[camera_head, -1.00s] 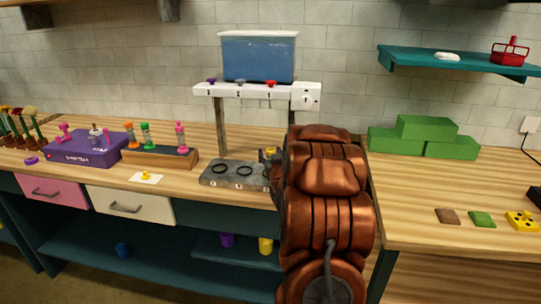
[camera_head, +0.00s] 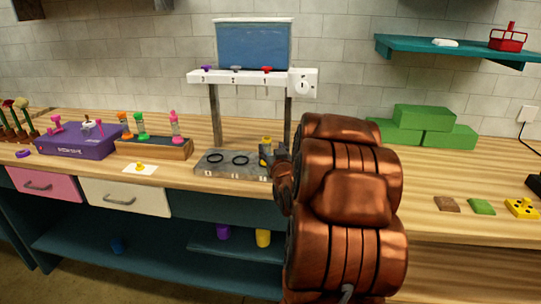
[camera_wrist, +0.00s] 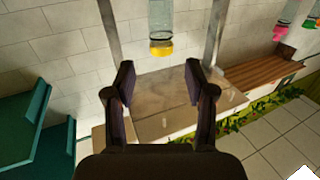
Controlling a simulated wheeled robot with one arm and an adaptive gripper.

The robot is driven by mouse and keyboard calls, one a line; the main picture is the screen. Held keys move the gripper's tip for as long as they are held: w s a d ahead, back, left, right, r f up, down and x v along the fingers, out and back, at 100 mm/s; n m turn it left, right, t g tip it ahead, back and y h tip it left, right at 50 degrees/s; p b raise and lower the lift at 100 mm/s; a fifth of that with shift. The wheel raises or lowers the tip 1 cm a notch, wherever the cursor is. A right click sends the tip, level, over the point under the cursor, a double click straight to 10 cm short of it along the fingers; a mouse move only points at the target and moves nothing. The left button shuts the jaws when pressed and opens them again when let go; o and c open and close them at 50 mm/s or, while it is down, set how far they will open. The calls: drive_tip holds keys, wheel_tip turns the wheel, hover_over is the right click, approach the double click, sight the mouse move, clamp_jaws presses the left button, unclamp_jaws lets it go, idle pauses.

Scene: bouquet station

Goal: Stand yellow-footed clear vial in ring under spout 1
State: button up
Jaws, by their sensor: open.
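The clear vial with a yellow end (camera_wrist: 161,46) is at the top middle of the wrist view, ahead of my gripper (camera_wrist: 159,82). The two fingers are spread and empty, and the vial is beyond their tips. In the head view, my gripper (camera_head: 266,156) is at the right end of the grey base plate (camera_head: 205,169), below spout 1 (camera_head: 267,69), with a yellow part (camera_head: 266,140) just above it. The ring under spout 1 is hidden by my gripper and arm. I cannot tell whether the vial stands in it.
Two black rings (camera_head: 215,158) left of my gripper are empty. A wooden rack (camera_head: 153,149) with coloured vials and a purple box (camera_head: 80,145) stand further left. A yellow piece (camera_head: 140,167) lies on a white card. Green blocks (camera_head: 424,125) stand right of my arm.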

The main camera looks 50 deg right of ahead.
drive_tip(key=shift+b+v, duration=2.5)
drive_tip(key=shift+b, duration=1.5)
drive_tip(key=shift+a, duration=0.1)
drive_tip(key=shift+w, duration=0.1)
drive_tip(key=s+a+f+n+g+y, duration=0.2)
drive_tip(key=s+a+f+g+y, duration=0.15)
drive_tip(key=a+f, duration=0.6)
drive_tip(key=s+a+f+n+g+y, duration=0.2)
drive_tip(key=a+f+g+y, duration=0.4)
drive_tip(key=a, duration=0.7)
drive_tip(key=s+a+f+n+g, duration=0.1)
drive_tip(key=s+a+g, duration=0.1)
drive_tip(key=s+a, duration=0.3)
drive_tip(key=s+a+g, duration=0.3)
drive_tip(key=s+a, duration=0.2)
drive_tip(key=s, duration=0.6)
drive_tip(key=s+a+f+n+g, duration=0.1)
drive_tip(key=s+a+g, duration=0.2)
drive_tip(key=s+a, duration=0.2)
drive_tip(key=s, duration=0.3)
drive_tip(key=shift+s+f+n, duration=0.15)
drive_tip(key=shift+f+n, duration=0.15)
